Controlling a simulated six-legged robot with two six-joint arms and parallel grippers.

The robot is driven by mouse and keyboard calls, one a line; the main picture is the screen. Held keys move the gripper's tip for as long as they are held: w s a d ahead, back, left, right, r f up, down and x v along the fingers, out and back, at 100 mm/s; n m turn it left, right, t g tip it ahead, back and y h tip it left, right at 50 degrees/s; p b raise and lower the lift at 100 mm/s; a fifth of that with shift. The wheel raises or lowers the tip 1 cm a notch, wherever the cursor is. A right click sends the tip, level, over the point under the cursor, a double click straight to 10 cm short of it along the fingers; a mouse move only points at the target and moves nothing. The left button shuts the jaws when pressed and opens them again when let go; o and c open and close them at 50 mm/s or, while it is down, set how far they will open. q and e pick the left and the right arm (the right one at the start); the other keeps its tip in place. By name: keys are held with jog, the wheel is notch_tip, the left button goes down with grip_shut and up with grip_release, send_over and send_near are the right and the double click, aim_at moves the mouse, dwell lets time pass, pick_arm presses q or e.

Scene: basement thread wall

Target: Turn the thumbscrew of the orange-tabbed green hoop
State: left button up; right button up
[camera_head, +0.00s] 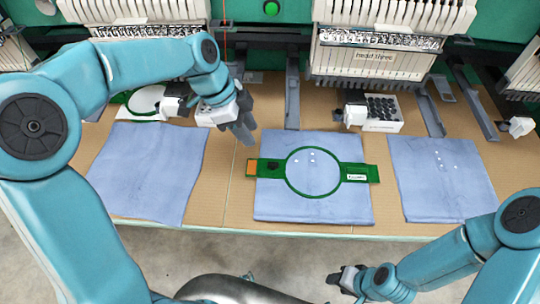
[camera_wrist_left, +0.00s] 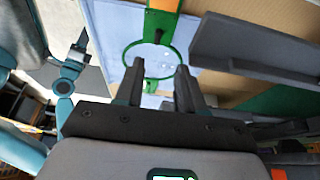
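The green hoop (camera_head: 343,183) lies on a blue cloth (camera_head: 270,207) at the middle of the table. Its orange tab (camera_head: 252,167) is at its left end; a small dark part (camera_head: 272,167) beside the tab looks like the thumbscrew. In the left wrist view the hoop (camera_wrist_left: 127,52) and orange tab (camera_wrist_left: 162,5) show beyond my fingers. My left gripper (camera_head: 246,134) is above and behind the tab, apart from the hoop; its two fingers (camera_wrist_left: 160,66) are spread with nothing between them. My right gripper (camera_head: 343,277) is low in front of the table, away from the hoop.
Blue cloths lie to the left (camera_head: 145,180) and right (camera_head: 440,190). A white tray of dark round pieces (camera_head: 382,108) stands behind the hoop. Grey machine arms (camera_head: 292,95) and the stitching head labelled head three (camera_head: 372,60) border the back. Bare cardboard-coloured table shows between cloths.

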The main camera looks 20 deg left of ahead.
aim_at(271, 163)
pick_arm(q)
jog(key=x, duration=1.1)
jog(key=shift+s+d+f+p, duration=0.2)
jog(key=shift+d+f+p, duration=0.1)
jog(key=shift+d+f, duration=0.05)
jog(key=shift+w+f, duration=0.2)
jog(key=shift+f, duration=0.15)
grip_shut()
